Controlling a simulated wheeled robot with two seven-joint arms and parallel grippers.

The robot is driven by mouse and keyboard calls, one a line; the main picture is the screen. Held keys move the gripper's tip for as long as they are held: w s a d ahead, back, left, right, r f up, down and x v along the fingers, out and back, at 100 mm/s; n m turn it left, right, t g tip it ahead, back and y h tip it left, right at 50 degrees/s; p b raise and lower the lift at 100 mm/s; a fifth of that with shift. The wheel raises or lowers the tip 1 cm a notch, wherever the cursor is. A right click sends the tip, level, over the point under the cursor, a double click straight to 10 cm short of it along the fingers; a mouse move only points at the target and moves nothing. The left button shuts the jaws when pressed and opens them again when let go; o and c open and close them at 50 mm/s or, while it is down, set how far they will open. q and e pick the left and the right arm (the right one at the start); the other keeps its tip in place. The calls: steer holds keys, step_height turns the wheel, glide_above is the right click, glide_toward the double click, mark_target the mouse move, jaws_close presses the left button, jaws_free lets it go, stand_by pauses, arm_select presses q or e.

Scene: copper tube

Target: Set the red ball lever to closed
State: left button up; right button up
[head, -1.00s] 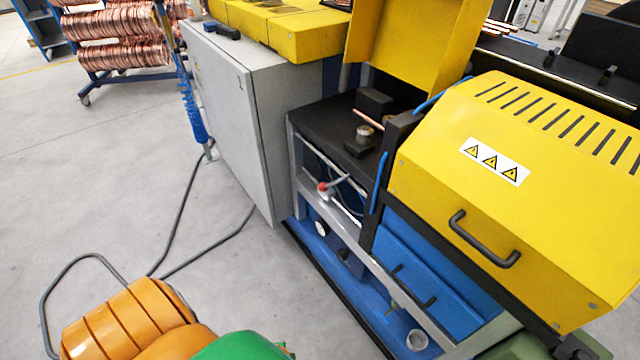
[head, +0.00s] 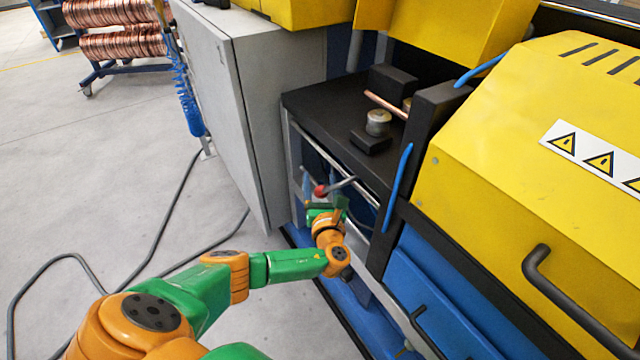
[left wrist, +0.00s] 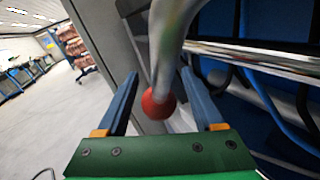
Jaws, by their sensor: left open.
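The red ball lever (head: 320,190) is on the front of the machine frame, below the black worktop. Its grey rod (head: 343,183) runs from the ball toward the right. My left gripper (head: 318,203) is right at the ball, coming from below. In the left wrist view the red ball (left wrist: 158,104) and its rod lie between the two spread fingers of my left gripper (left wrist: 158,78). The fingers are open and I see no clear contact with the ball. My right gripper is not in view.
A grey cabinet (head: 225,100) stands left of the lever. A metal rail (head: 330,160) runs above it. The yellow hood (head: 490,160) and blue panel (head: 430,280) are on the right. A cable lies on the open floor (head: 90,180) at left.

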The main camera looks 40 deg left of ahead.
arm_select(q)
steer(key=shift+s+r, duration=0.1)
steer(key=shift+c, duration=0.6)
jaws_close()
stand_by(0.6)
